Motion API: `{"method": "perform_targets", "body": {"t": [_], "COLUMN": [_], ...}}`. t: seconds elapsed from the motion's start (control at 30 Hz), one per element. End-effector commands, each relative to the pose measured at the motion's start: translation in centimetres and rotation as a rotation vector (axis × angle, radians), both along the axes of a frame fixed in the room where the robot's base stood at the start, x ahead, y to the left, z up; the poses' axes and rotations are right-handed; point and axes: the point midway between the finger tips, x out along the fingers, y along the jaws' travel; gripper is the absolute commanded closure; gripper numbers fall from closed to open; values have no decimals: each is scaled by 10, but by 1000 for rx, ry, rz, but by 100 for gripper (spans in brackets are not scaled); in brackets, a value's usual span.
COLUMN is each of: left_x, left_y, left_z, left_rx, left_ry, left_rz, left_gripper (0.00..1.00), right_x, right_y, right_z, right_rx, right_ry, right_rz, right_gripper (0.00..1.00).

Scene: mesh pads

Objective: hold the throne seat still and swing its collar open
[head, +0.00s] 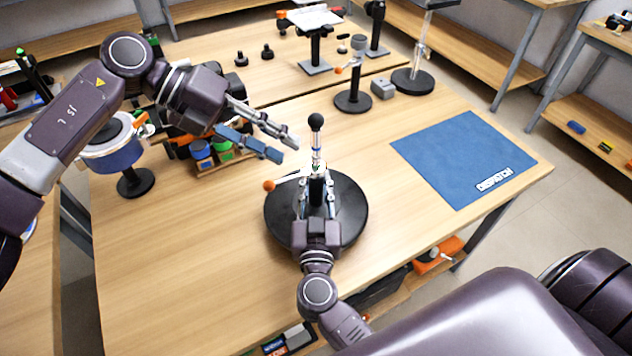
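The thing I take as the throne seat is an upright stand with a round black base (350,212), a pale rod and a black ball (316,120) on top. Its collar area (316,170) sits partway up, with a thin lever ending in an orange knob (269,185) on the left. Whether the collar is open or shut is too small to tell. My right gripper (317,190) has a finger on each side of the dark post; whether they press on it is unclear. My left gripper (288,149) is open and empty, up and left of the post, apart from it.
A blue mat (465,158) lies flat on the table to the right. A smaller stand with an orange knob (353,100) and a grey block (383,88) stand behind. A holder with blue and green items (225,160) is under my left gripper. The front left tabletop is clear.

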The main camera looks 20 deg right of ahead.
Motion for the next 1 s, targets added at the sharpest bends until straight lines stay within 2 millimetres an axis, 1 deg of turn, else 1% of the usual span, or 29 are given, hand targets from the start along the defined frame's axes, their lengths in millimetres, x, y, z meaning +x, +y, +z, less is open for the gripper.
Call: {"method": "perform_targets", "body": {"t": [0.03,0.1,0.2,0.33,0.4,0.5,0.63,0.77,1.0], "left_x": [-5,-10,-11,-4,1,8,14,15,15], "left_y": [-6,-9,-7,2,8,15,21,23,23], "left_z": [-6,-18,-35,-49,-52,-54,-54,-57,-76], "left_rx": [34,88,177,295,348,408,449,459,456], "left_ry": [-113,-267,-470,-667,-740,-809,-849,-858,-856], "left_rz": [-99,-254,-485,-770,-900,-1040,-1141,-1168,-1166], "left_gripper": [70,70,70,70,70,70,70,70,70], "right_x": [-3,-3,-3,-3,-2,-3,-3,-3,-3], "right_y": [1,1,1,1,1,1,1,1,1], "right_z": [-10,-10,-10,-10,-10,-10,-10,-10,-10], "right_rx": [5,5,5,5,5,5,5,5,5], "right_ry": [19,19,19,19,19,19,19,19,19], "right_rz": [2,2,2,2,2,1,1,1,1], "right_gripper": [100,100,100,100,100,100,100,100,100]}}
